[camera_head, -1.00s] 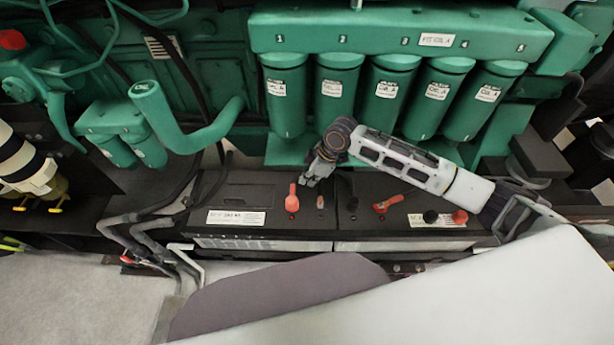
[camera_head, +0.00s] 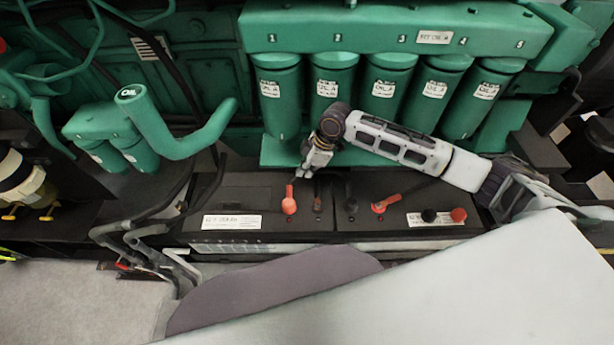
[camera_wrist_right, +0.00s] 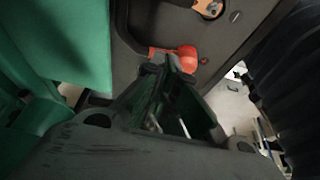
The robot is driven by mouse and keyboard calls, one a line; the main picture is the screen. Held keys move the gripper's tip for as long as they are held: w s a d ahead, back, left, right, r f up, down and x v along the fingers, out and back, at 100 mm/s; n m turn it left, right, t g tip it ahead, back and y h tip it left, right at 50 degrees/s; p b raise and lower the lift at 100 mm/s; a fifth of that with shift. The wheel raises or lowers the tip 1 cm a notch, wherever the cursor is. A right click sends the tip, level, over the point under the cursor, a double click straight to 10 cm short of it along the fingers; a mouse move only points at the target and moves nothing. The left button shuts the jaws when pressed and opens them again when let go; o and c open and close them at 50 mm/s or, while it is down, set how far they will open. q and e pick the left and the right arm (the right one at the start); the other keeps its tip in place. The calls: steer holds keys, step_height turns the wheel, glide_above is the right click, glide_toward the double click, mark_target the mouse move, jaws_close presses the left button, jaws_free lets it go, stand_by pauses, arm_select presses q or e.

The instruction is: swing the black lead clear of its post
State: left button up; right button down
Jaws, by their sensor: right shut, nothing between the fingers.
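A black lead (camera_head: 351,196) runs down onto the right battery in the head view, with its end at the battery's left part. A thin dark upright piece (camera_head: 317,196) stands on the left battery; I cannot tell whether it is a lead or a bare post. A red lead end (camera_head: 289,201) stands to its left and shows in the wrist view (camera_wrist_right: 184,58). My right gripper (camera_head: 304,176) is shut and empty, low over the left battery's back edge, just behind the red lead end. In the wrist view its fingertips (camera_wrist_right: 165,68) are close to the red end. My left gripper is out of view.
Another red lead (camera_head: 385,203) lies on the right battery, with a black cap (camera_head: 429,215) and a red cap (camera_head: 459,214). Green oil filters (camera_head: 334,90) hang close behind the arm. Grey hoses (camera_head: 145,240) run left of the batteries.

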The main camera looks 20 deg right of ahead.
mark_target(317, 190)
steer(key=x, duration=0.9)
steer(key=shift+a+f, duration=0.15)
steer(key=shift+f, duration=0.1)
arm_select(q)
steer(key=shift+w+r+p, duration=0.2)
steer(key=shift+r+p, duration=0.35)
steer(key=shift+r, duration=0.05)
arm_select(e)
steer(key=shift+s+d+f, duration=0.1)
steer(key=shift+s+d, duration=0.1)
steer(key=shift+d, duration=0.45)
steer(key=shift+s+d+f, duration=0.15)
steer(key=shift+s+d, duration=0.05)
steer(key=shift+d, duration=0.45)
steer(key=shift+s+d+f, duration=0.1)
steer(key=shift+s+d, duration=0.1)
steer(key=shift+d, duration=0.45)
steer(key=shift+d, duration=0.1)
